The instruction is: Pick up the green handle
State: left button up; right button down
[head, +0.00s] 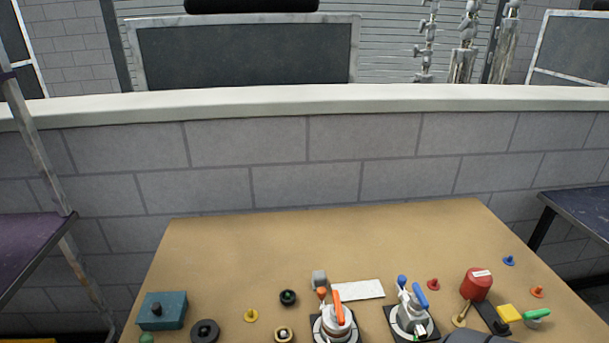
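A green handle (537,314) lies at the right front of the tan table, on a small grey metal piece, beside a yellow block. A second green object (146,338) is cut off by the bottom edge at the left; I cannot tell what it is. No gripper fingers show in the head view. A dark rounded shape (475,337) at the bottom edge may be part of my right arm; I cannot tell.
The table (320,240) is clear at the back. Along its front stand a teal box (173,308), an orange-handled clamp (337,320), a blue-handled clamp (411,314), a red cylinder (476,284), a yellow block (508,313) and several small knobs. A brick wall (300,170) stands behind.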

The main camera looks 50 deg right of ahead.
aim_at(528, 317)
jog(key=z, duration=3.25)
